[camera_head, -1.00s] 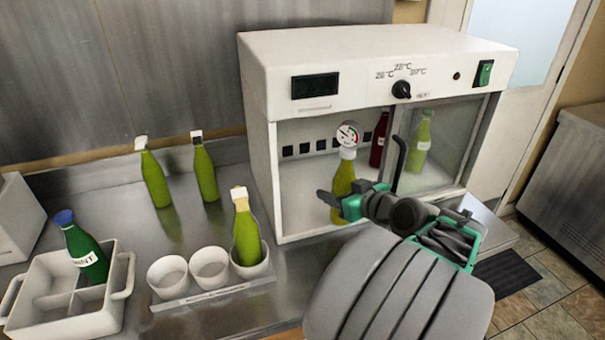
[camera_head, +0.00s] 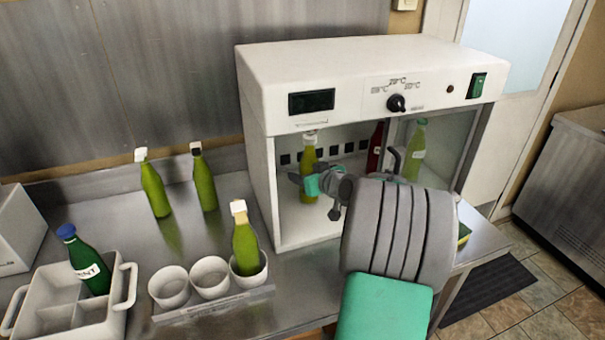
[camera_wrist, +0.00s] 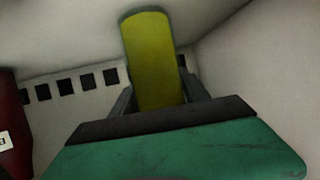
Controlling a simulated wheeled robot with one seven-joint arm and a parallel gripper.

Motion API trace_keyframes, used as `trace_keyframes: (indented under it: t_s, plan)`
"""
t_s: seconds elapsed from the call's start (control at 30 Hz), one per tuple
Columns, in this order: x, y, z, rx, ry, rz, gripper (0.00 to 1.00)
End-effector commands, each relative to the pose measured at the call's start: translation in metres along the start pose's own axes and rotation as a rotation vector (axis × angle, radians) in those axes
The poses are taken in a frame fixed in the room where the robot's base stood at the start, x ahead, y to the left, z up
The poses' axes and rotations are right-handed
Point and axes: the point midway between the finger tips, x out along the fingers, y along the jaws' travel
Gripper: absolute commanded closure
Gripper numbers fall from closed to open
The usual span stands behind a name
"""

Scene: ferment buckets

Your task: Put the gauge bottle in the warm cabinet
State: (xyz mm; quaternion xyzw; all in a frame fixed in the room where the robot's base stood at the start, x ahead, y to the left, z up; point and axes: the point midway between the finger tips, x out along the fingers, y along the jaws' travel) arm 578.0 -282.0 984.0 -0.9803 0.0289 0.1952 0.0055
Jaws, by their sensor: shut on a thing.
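The gauge bottle (camera_head: 309,165), yellow-green with a pale top, is upright inside the left, open part of the warm cabinet (camera_head: 258,190). Its gauge face is not clear now. My gripper (camera_head: 309,183) is shut on the bottle's body, reaching in through the open front. In the wrist view the bottle (camera_wrist: 153,60) shows as a yellow-green cylinder between the fingers (camera_wrist: 158,100). I cannot tell whether its base touches the cabinet floor. The cabinet is white, with a dial (camera_head: 396,103) and a dark display (camera_head: 312,101) above the opening.
A red bottle (camera_head: 375,148) and a green bottle (camera_head: 417,150) stand in the cabinet's right part, near a glass pane (camera_head: 455,145). Outside left are two green bottles (camera_head: 154,188) (camera_head: 205,180), a cup holder (camera_head: 212,303) with one bottle (camera_head: 244,245), and a caddy (camera_head: 110,322) with a dark green bottle (camera_head: 88,262).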

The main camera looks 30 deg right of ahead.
Motion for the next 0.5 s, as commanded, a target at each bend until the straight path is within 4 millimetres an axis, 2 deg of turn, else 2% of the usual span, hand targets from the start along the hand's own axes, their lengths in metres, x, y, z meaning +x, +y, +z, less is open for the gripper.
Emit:
trace_keyframes:
  t_s: [0.3, 0.33, 0.5]
  plan:
    - [0.0011, 0.0, 0.0016, -0.003, 0.005, 0.0, 1.0]
    - [0.0009, -0.0004, 0.0027, 0.0, 0.0, -0.001, 0.44]
    - [0.0008, -0.0005, 0.0025, 0.0, 0.0, -0.001, 0.3]
